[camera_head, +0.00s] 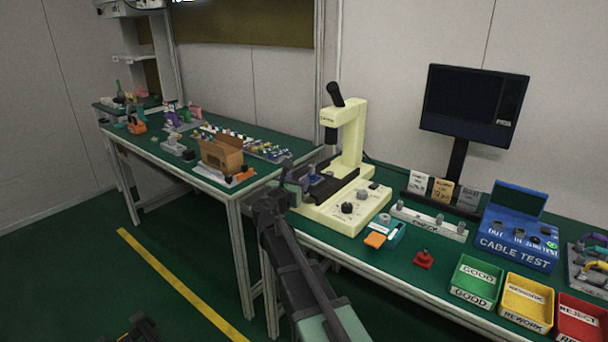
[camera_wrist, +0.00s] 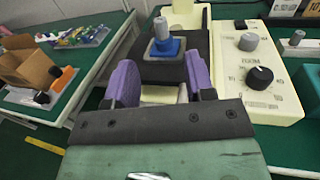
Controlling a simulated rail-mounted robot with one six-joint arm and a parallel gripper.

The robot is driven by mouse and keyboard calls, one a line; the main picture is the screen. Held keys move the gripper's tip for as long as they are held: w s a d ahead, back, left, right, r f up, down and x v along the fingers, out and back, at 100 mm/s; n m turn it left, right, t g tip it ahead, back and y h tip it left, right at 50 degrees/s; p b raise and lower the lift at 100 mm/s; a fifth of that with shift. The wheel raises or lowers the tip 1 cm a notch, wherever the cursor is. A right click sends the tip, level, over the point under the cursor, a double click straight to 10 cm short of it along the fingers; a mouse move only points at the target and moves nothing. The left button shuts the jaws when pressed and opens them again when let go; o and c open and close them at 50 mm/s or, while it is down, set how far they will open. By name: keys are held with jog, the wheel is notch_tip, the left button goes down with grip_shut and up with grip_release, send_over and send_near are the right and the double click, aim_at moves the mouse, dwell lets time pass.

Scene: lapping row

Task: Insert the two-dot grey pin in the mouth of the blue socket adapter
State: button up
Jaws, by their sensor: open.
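In the wrist view a grey pin (camera_wrist: 161,28) stands upright in the blue socket adapter (camera_wrist: 166,47), which sits in a dark block on the cream machine's stage. How deep the pin sits is unclear, and I cannot make out dots on it. My gripper (camera_wrist: 161,80) is open, its two purple-padded fingers apart with nothing between them. The adapter and pin are just beyond the fingertips, centred between them and apart from them. In the head view my gripper (camera_head: 300,178) is at the left side of the stage, and the pin is too small to tell.
The cream microscope-like machine (camera_head: 346,140) stands over the stage. To its right are a white rack (camera_head: 428,224) with grey pins, a red piece (camera_head: 424,259), the blue cable-test box (camera_head: 515,245) and sorting bins. A cardboard box (camera_head: 222,155) sits on the left table.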

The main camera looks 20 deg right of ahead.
jog(key=shift+s+a, duration=0.3)
jog(key=shift+a, duration=0.05)
dwell(0.4)
